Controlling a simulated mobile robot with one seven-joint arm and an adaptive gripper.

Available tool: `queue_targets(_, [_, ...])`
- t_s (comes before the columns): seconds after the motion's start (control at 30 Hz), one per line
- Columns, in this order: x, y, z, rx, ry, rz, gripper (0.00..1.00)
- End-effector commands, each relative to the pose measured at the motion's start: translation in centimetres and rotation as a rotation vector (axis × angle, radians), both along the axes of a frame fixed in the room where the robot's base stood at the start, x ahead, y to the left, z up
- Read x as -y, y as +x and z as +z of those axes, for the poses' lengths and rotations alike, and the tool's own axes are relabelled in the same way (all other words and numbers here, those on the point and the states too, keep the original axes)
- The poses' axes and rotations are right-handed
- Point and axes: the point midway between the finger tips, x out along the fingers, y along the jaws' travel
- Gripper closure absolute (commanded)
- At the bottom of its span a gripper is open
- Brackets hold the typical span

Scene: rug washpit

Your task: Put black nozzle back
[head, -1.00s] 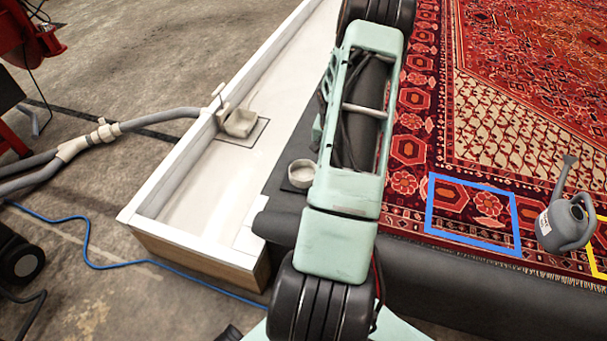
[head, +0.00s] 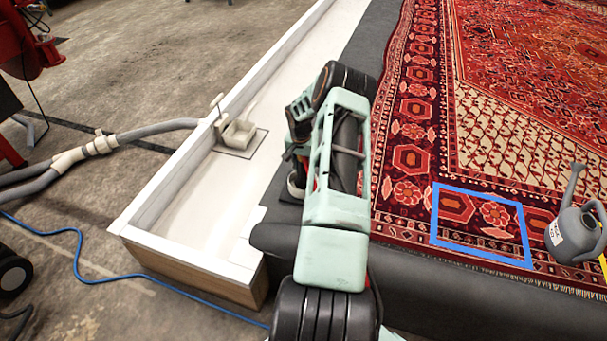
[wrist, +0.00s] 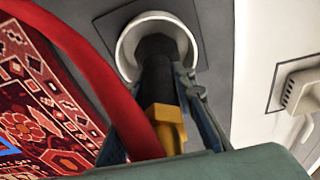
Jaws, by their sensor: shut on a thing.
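The black nozzle (wrist: 156,72) has a brass-yellow fitting (wrist: 168,125) and a red hose beside it. My gripper (wrist: 172,84) is shut on it in the wrist view. The nozzle's far end lies within the rim of a round white cup (wrist: 128,42), seen along the nozzle; I cannot tell how deep it sits. In the head view my gripper (head: 297,160) is over the cup (head: 294,188), of which only a bit of white rim shows below it. The nozzle is hidden there by my arm.
A white trough (head: 190,205) with a small beige box (head: 238,134) runs at the left. A patterned rug (head: 500,110) with a blue taped square (head: 482,262) lies at the right. A grey watering can (head: 572,230) stands near the rug's edge.

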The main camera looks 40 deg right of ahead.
Motion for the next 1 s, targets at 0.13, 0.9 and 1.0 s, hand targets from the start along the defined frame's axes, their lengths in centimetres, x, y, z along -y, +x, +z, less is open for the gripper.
queue_targets(0.13, [0.12, -0.03, -1.69, 0.002, 0.000, -0.003, 1.00])
queue_targets(0.9, [0.02, -0.06, -1.83, 0.001, 0.001, -0.002, 0.59])
queue_targets(1.0, [0.04, -0.07, -1.42, 0.001, 0.001, -0.002, 0.59])
